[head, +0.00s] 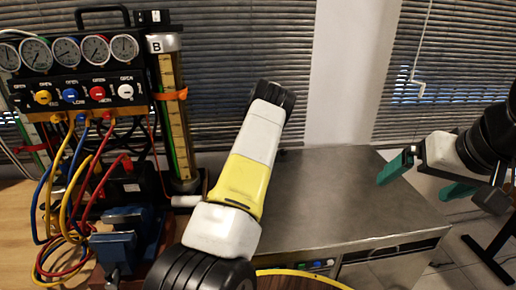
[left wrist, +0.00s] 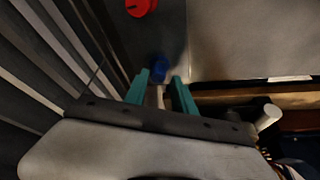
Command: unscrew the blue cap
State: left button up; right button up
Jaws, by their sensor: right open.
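A blue cap (left wrist: 160,68) sits on a dark surface in the left wrist view, just past my left fingertips and roughly between them. My left gripper (left wrist: 160,78) has its teal fingers apart; I cannot tell whether either one touches the cap. In the head view a blue knob (head: 70,93) is on the rig's panel, between a yellow knob (head: 43,97) and a red knob (head: 97,93); I cannot tell if it is the same cap. My left gripper does not show in the head view. My right gripper (head: 425,179) is open and empty at the far right.
A red cap (left wrist: 141,6) is near the blue one in the left wrist view. The rig has several gauges (head: 67,52), loose coloured hoses (head: 62,190) and a blue vise (head: 113,247). A grey counter (head: 330,200) is clear in the middle, below window blinds (head: 240,50).

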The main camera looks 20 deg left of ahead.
pick_arm(q)
jog(key=m+t, duration=0.2)
jog(key=m, duration=0.3)
jog(key=m+t+h, duration=0.1)
jog(key=m, duration=0.3)
jog(key=m+t+h, duration=0.1)
jog(key=m, duration=0.2)
jog(key=shift+a+m, duration=0.15)
jog(key=shift+m, duration=0.15)
jog(key=shift+m+t+h, duration=0.3)
jog(key=shift+m+h, duration=0.2)
jog(key=shift+m, duration=0.5)
jog(key=shift+m+h, duration=0.3)
jog(key=shift+m, duration=0.5)
jog(key=shift+m+h, duration=0.4)
jog(key=shift+m, duration=0.7)
jog(key=shift+d+m, duration=0.2)
jog(key=shift+m, duration=0.3)
